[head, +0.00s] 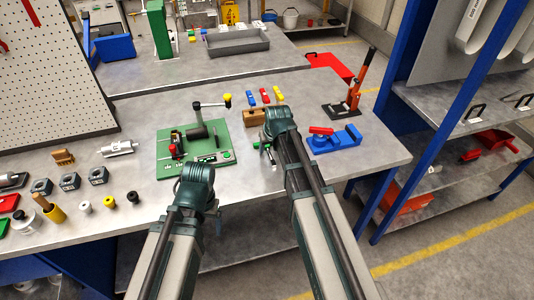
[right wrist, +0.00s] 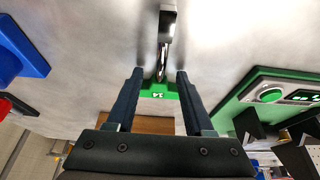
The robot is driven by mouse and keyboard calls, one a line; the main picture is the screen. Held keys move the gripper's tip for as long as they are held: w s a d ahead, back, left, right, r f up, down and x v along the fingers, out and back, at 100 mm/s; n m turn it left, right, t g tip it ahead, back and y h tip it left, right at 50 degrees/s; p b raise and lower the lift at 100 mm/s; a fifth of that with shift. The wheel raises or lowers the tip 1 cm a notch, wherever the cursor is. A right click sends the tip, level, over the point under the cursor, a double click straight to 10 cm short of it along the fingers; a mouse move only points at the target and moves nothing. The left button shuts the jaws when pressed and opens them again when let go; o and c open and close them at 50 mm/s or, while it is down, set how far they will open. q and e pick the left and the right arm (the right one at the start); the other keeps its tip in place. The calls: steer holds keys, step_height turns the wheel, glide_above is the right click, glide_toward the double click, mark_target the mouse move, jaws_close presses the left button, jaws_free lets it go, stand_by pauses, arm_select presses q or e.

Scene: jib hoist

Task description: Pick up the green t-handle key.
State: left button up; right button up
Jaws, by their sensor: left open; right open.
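The green t-handle key lies on the grey bench; in the right wrist view its green handle (right wrist: 158,91), marked with a number, is between my finger ends, and its metal shaft points away from me. In the head view the key (head: 267,150) shows partly, left of my right arm. My right gripper (right wrist: 159,80) is open, with one finger on each side of the handle; I cannot tell whether they touch it. In the head view my right wrist hides its fingers. My left gripper (head: 200,197) is open and empty over the bench's front edge.
A green fixture board (head: 205,157) is to the left, a blue vise (head: 340,140) to the right. A red-handled press (head: 353,98) stands at the back right.

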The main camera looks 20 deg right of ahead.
steer(key=shift+f, duration=0.15)
stand_by(0.4)
jaws_close()
